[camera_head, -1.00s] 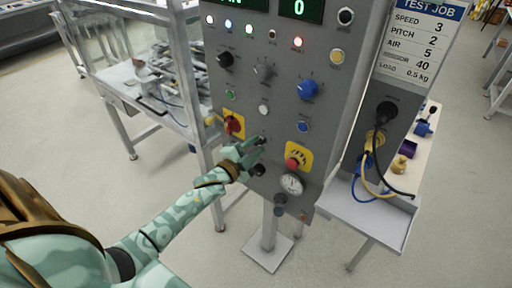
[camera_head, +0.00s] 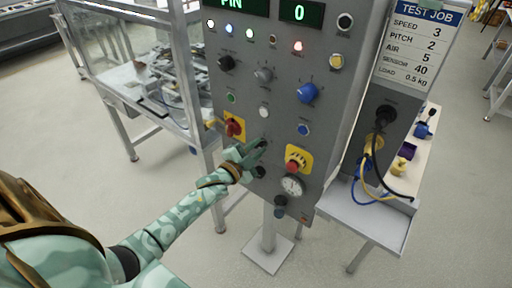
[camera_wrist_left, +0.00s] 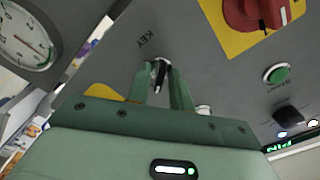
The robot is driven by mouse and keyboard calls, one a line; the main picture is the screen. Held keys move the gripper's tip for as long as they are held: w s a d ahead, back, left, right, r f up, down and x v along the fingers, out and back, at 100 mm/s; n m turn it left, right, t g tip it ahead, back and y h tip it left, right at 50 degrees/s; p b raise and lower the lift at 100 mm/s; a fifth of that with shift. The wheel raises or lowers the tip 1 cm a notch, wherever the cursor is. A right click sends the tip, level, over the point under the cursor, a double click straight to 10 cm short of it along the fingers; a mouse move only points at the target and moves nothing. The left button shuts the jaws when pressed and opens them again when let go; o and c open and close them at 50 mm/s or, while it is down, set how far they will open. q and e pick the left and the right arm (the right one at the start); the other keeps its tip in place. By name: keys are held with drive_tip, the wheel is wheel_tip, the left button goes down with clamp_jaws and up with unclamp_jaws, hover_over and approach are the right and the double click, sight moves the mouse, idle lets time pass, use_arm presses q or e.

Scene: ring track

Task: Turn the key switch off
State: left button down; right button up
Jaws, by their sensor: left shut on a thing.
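The key switch (camera_wrist_left: 160,72) is on the grey control panel, with the label KEY beside it in the left wrist view. A dark key stands out from a bright metal collar there. My left gripper (camera_wrist_left: 163,92) is shut on the key, one green finger on each side of it. In the head view my left gripper (camera_head: 256,150) reaches the lower middle of the panel (camera_head: 284,62) and largely hides the key switch. My right gripper is not in view.
Near the gripper are a red rotary switch on a yellow plate (camera_head: 233,127), a red emergency button (camera_head: 292,166), a round gauge (camera_head: 292,186) and a black knob (camera_head: 259,172). A shelf with cables (camera_head: 365,215) stands at right, a framed workbench (camera_head: 135,80) at left.

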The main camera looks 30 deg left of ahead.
use_arm(q)
drive_tip(key=n+p, duration=0.1)
drive_tip(key=n, duration=0.1)
drive_tip(key=shift+r+n+p, duration=0.15)
drive_tip(key=shift+n+p, duration=0.15)
drive_tip(key=n+p, duration=0.1)
drive_tip(key=n, duration=0.1)
drive_tip(key=shift+n, duration=0.3)
drive_tip(key=shift+f+n+p, duration=0.2)
drive_tip(key=shift+n+p, duration=0.95)
drive_tip(key=shift+n, duration=1.55)
drive_tip(key=c, duration=1.5)
unclamp_jaws()
drive_tip(key=shift+c, duration=0.2)
drive_tip(key=shift+s, duration=0.15)
